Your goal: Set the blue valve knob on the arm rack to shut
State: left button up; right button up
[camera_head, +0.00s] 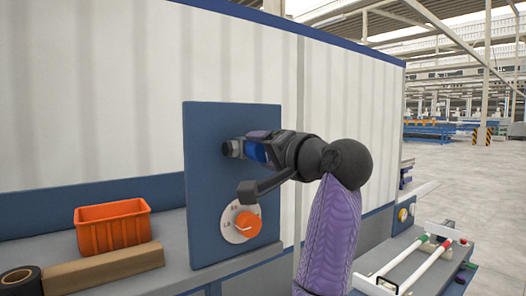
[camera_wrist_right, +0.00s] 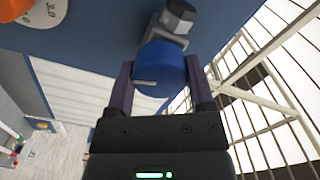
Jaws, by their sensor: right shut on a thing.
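The blue valve knob (camera_head: 256,153) sits on a grey metal stem (camera_head: 234,148) that sticks out of a dark blue panel (camera_head: 205,190). My right gripper (camera_head: 262,147) reaches it from the right and is shut on it. In the right wrist view, the round blue knob (camera_wrist_right: 160,66) lies between the two dark fingers of my right gripper (camera_wrist_right: 160,78). A small white mark shows on the knob's lower edge. The knob's setting cannot be read. My left gripper is not in view.
An orange dial (camera_head: 247,224) on a white numbered plate is below the knob. An orange bin (camera_head: 112,226), a brown bar (camera_head: 103,268) and a black roll (camera_head: 18,280) lie on the grey ledge at left. A rack with white tubes (camera_head: 420,262) stands at right.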

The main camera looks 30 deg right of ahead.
jog(key=shift+m, duration=1.8)
jog(key=o, duration=1.2)
jog(key=shift+s, duration=0.1)
jog(key=s+b, duration=0.1)
jog(key=s, duration=0.2)
jog(key=s+b, duration=0.2)
jog(key=s, duration=0.1)
jog(key=s+d+b, duration=0.1)
jog(key=s+b, duration=0.1)
jog(key=s, duration=0.2)
